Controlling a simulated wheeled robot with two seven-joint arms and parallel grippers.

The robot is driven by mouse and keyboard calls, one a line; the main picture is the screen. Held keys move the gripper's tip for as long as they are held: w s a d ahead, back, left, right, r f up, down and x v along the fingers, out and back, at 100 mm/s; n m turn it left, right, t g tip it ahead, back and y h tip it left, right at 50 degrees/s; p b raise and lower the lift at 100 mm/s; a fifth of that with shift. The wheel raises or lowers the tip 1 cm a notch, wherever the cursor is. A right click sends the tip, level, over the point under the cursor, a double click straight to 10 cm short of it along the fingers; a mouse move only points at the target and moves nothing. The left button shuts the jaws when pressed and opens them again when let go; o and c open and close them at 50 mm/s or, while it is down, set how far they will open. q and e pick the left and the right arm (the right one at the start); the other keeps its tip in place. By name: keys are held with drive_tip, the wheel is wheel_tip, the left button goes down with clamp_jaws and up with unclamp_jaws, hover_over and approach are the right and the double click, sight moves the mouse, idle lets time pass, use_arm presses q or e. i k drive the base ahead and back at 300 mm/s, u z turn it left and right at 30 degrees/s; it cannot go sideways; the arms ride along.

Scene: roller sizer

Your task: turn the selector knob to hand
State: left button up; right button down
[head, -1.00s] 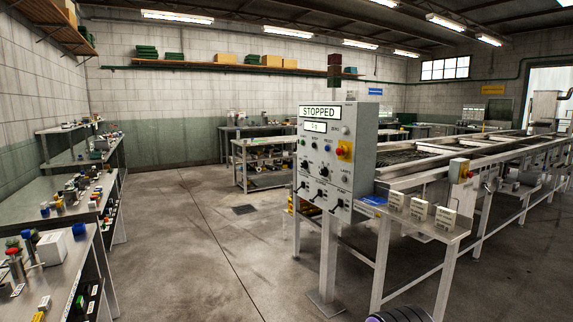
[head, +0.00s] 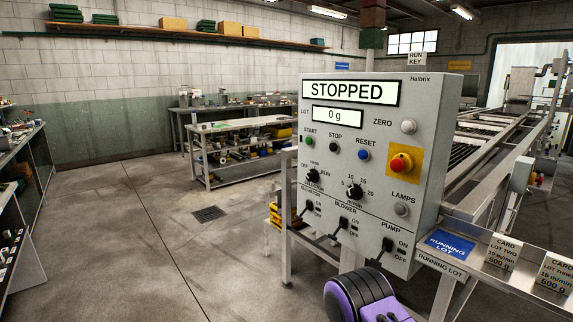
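The panel's display (head: 353,93) reads "STOPPED", and the smaller one (head: 338,116) reads "0 g". A purple and black rounded part, seemingly of my arm, shows at the bottom below the panel. No gripper fingers show, and nothing visible touches the knob.
A black speed knob (head: 354,191) is right of the selector. Green, black and blue buttons sit above, a red stop button (head: 401,163) at right, and toggle switches below. A shelf with cards (head: 503,252) juts out at right. Floor left of the panel is clear.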

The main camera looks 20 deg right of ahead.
sight(313, 175)
drive_tip(key=i, duration=1.2)
drive_tip(key=z, duration=1.8)
